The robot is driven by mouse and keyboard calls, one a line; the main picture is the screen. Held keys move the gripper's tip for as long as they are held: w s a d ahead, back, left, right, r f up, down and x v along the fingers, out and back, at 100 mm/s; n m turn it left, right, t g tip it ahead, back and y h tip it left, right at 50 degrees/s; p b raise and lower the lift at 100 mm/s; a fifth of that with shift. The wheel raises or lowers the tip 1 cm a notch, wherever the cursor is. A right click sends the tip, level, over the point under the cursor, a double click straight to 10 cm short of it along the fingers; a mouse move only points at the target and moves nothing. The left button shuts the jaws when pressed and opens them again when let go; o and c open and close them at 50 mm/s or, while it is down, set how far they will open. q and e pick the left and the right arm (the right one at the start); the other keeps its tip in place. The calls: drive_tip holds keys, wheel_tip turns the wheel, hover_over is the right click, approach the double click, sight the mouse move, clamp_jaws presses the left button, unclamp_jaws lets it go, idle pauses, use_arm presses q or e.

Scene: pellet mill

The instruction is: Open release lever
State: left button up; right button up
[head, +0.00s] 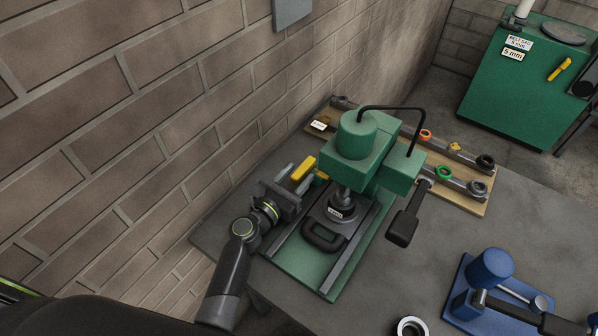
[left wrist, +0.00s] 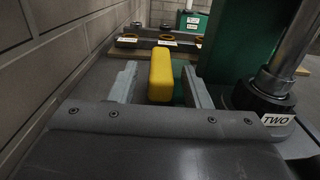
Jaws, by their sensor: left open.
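The release lever, which I take to be the yellow bar (head: 303,168), stands at the left side of the green press (head: 357,142). My left gripper (head: 295,181) is open at the press's left side, close to the yellow bar. In the left wrist view the yellow bar (left wrist: 160,75) stands upright between the two grey fingers of my left gripper (left wrist: 160,82), with a gap visible on each side. My right gripper is not in view.
A brick wall (head: 150,110) runs close along the left. A black paddle-like handle (head: 403,228) hangs at the press's right. A dark collar labelled TWO (left wrist: 262,98) stands right of my fingers. A blue device (head: 490,270) and a ring (head: 411,327) lie front right.

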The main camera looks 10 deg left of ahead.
use_arm(q)
drive_tip(key=shift+w+d, duration=0.3)
drive_tip(key=shift+w, duration=0.3)
clamp_jaws()
